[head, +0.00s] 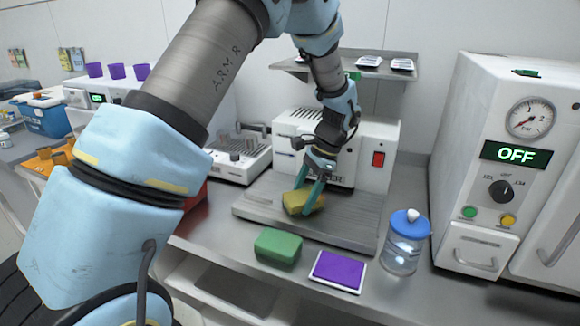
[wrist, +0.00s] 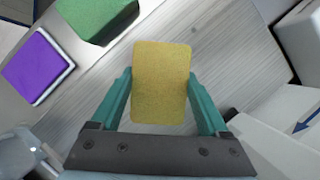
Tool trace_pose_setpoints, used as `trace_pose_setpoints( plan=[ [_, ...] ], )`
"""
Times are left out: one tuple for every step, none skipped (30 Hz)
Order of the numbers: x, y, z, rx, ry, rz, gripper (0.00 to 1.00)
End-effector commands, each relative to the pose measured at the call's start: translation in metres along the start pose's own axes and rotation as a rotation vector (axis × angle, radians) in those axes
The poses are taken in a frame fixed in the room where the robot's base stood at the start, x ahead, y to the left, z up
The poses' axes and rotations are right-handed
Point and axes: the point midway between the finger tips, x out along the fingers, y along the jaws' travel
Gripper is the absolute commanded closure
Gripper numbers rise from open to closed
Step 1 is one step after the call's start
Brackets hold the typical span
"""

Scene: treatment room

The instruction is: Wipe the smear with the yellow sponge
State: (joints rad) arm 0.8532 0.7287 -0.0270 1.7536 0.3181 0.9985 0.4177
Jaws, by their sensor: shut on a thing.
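The yellow sponge (head: 303,202) is between the two green fingers of my gripper (head: 311,185), over the grey grooved plate (head: 345,228) in front of a white machine. In the wrist view my gripper (wrist: 160,100) is shut on the sponge (wrist: 161,80), one finger on each side. I cannot tell whether the sponge touches the plate. No smear shows in either view; the sponge or the arm may hide it.
A green block (head: 278,246), a purple pad (head: 338,271) and a blue-lidded jar (head: 405,242) stand along the counter's front. A white machine reading OFF (head: 505,165) is at right. A shelf (head: 345,66) hangs behind my wrist.

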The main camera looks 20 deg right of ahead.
Motion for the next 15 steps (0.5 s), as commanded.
trace_pose_setpoints(
  plan=[
    [-0.002, -0.002, 0.003, 0.000, -0.002, -0.001, 1.00],
    [0.000, -0.002, 0.003, 0.000, -0.003, 0.000, 1.00],
    [0.002, -0.003, 0.002, 0.001, -0.003, 0.000, 1.00],
    [-0.003, -0.003, 0.004, 0.000, -0.001, -0.002, 1.00],
    [-0.008, -0.003, 0.006, 0.001, -0.001, -0.001, 1.00],
    [-0.015, -0.004, 0.009, -0.001, 0.001, -0.002, 1.00],
    [-0.022, -0.004, 0.012, -0.001, 0.001, -0.002, 1.00],
    [-0.022, -0.003, 0.013, -0.001, -0.002, 0.000, 1.00],
    [-0.025, -0.003, 0.014, -0.001, -0.002, 0.000, 1.00],
    [-0.028, -0.003, 0.015, -0.001, -0.002, 0.000, 1.00],
    [-0.030, -0.003, 0.016, -0.002, -0.002, 0.000, 1.00],
    [-0.034, -0.003, 0.018, -0.002, -0.002, 0.000, 1.00],
    [-0.036, -0.003, 0.019, -0.002, -0.001, 0.000, 1.00],
    [-0.039, -0.003, 0.020, -0.002, -0.001, 0.000, 1.00],
    [-0.042, -0.003, 0.021, -0.002, -0.001, 0.000, 1.00]
  ],
)
